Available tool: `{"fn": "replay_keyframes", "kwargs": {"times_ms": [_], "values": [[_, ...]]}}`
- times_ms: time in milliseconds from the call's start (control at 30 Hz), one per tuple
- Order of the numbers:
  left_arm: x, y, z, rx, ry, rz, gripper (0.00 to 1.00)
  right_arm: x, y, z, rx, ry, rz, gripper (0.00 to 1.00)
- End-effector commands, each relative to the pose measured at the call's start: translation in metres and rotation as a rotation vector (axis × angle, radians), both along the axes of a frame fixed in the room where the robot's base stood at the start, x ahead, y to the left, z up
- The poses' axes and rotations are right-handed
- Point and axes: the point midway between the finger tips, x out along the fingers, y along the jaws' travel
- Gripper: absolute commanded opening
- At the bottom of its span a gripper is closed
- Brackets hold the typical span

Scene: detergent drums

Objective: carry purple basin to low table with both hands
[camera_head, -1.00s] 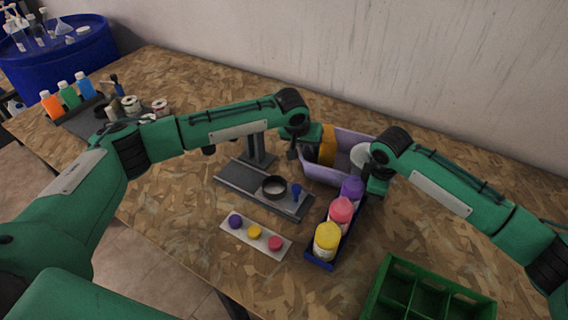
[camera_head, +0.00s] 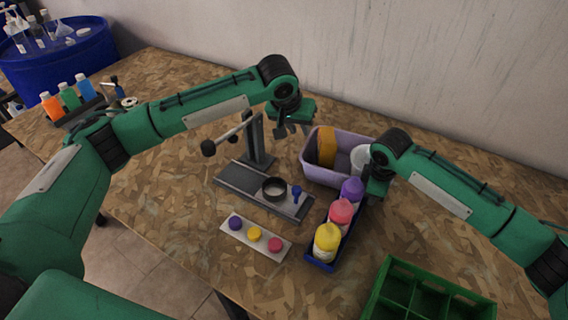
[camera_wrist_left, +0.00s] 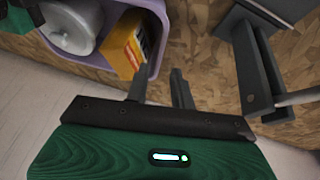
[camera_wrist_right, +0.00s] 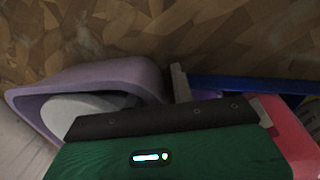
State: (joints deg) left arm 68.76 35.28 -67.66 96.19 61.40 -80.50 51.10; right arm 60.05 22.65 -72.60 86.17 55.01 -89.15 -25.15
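The purple basin (camera_head: 322,181) stands on the chipboard table, holding a yellow-orange box (camera_head: 327,146) and a white round container (camera_head: 360,158). My right gripper (camera_head: 375,187) is low at the basin's right end. In the right wrist view one finger (camera_wrist_right: 180,83) shows close to the basin wall (camera_wrist_right: 110,75); the other is not clearly visible. I cannot make out a low table.
A blue tray (camera_head: 320,265) with purple, pink and yellow bottles stands close before the right gripper. A grey stand (camera_head: 258,140) with a rod is left of the basin. A green crate (camera_head: 425,295) is at front right, a lid strip (camera_head: 255,238) at front.

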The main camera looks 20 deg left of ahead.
Motion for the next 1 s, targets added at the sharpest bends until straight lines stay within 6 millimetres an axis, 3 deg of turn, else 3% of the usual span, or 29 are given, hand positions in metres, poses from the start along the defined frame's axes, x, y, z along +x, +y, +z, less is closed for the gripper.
{"fn": "replay_keyframes", "kwargs": {"times_ms": [267,700,1000], "values": [[-0.005,0.002,0.011,0.000,0.001,0.000,0.24,-0.001,0.000,0.015,0.001,-0.002,0.000,0.24],[-0.005,0.002,0.010,0.000,0.001,0.000,0.24,-0.013,0.002,0.101,0.001,-0.003,0.000,0.24],[-0.004,0.002,0.010,0.000,0.001,0.000,0.24,-0.017,0.002,0.119,0.000,0.000,0.000,0.24]]}}
